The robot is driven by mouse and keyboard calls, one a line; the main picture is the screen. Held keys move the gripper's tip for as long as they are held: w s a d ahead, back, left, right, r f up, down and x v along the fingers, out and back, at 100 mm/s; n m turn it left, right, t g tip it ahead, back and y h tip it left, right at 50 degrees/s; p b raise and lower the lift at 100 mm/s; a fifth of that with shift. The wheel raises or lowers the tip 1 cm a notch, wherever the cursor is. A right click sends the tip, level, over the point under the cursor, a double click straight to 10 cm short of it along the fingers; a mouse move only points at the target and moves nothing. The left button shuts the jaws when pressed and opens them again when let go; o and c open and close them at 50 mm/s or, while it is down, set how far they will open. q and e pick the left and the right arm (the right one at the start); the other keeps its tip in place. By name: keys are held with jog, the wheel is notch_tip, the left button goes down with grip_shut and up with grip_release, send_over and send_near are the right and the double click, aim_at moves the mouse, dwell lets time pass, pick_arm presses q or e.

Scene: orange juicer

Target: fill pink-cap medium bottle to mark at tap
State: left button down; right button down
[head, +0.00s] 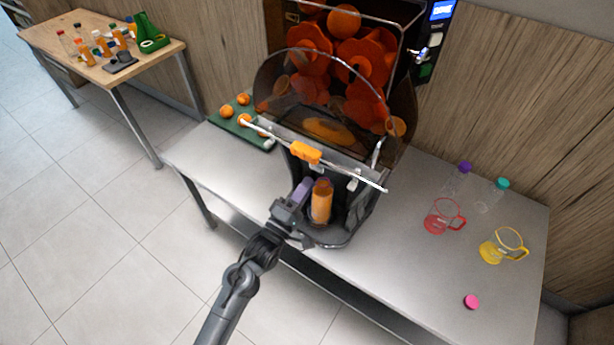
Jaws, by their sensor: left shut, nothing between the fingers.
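A bottle with orange juice in it (321,203) stands upright in the bay of the juicer (355,215), below the tap. It has no cap on, and I cannot make out a fill mark. A loose pink cap (472,302) lies on the steel table at the front right. My left gripper (304,188) is shut and empty, just left of the bottle near the tap; I cannot tell whether it touches either. The tap's spout is mostly hidden. My right gripper is out of view.
A green tray (258,134) holds oranges. A wooden table (70,35) stands back left.

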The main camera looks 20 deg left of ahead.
pick_arm(q)
jog(key=v, duration=1)
jog(key=shift+s+r+p, duration=0.2)
jog(key=shift+r+p, duration=0.05)
jog(key=shift+p, duration=0.05)
